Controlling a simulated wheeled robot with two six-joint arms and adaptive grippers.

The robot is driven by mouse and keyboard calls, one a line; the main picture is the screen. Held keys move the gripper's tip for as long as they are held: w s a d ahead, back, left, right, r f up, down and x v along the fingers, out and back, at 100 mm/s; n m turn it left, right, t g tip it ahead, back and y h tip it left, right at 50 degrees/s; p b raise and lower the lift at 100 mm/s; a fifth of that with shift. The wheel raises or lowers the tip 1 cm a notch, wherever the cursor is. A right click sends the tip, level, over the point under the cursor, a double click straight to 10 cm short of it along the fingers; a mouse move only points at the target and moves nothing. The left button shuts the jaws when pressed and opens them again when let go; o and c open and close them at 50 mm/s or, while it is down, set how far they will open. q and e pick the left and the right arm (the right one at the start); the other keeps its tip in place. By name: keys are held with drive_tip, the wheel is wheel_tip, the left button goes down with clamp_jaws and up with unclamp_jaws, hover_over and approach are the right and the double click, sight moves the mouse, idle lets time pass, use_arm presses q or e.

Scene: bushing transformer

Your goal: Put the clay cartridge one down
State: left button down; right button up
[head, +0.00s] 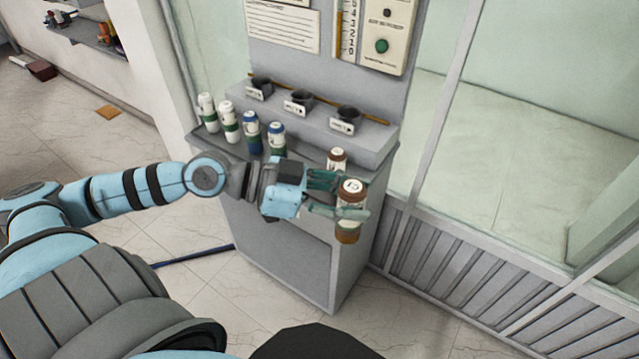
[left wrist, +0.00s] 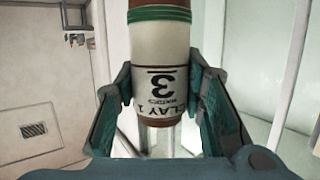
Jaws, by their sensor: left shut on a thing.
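In the left wrist view the cartridge (left wrist: 160,55) stands between both fingers, with a green band and an upside-down label reading "CLAY 1" and a large 3. A second brown-capped cartridge (head: 337,158) stands on the ledge just behind, partly hidden by the gripper. My right gripper is not in view.
Two green-banded cartridges (head: 230,122) and two blue-capped ones (head: 252,133) stand along the grey cabinet's ledge (head: 208,143). Three dark cups with labels (head: 300,100) sit on the raised step behind. A glass partition with a slatted base (head: 470,270) is close on the right.

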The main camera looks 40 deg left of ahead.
use_arm(q)
drive_tip(key=r, duration=0.1)
drive_tip(key=w, duration=0.1)
drive_tip(key=r, duration=0.1)
drive_tip(key=shift+w+a+r+t, duration=0.2)
drive_tip(key=shift+a+r+t, duration=0.05)
drive_tip(key=shift+r+t, duration=0.05)
drive_tip(key=w+a+r+n+t+y, duration=0.2)
drive_tip(key=w+a+r, duration=0.15)
drive_tip(key=w, duration=0.35)
drive_tip(key=w+a+r+n+t+y, duration=0.2)
drive_tip(key=w+a+r+n+y, duration=0.1)
drive_tip(key=w+a, duration=0.3)
drive_tip(key=w+a+f+n+t+y+b, duration=0.1)
drive_tip(key=w+a+n+y, duration=0.25)
drive_tip(key=a, duration=0.25)
drive_tip(key=w+a+f+n+y, duration=0.2)
drive_tip(key=a+n+y, duration=0.25)
drive_tip(key=a, duration=0.25)
wheel_tip(320, 180, down, 20)
drive_tip(key=a+y+b, duration=0.1)
drive_tip(key=y+b, duration=0.1)
drive_tip(key=shift+s+f+b, duration=0.15)
drive_tip(key=shift+s+b, duration=0.1)
drive_tip(key=shift+b, duration=0.15)
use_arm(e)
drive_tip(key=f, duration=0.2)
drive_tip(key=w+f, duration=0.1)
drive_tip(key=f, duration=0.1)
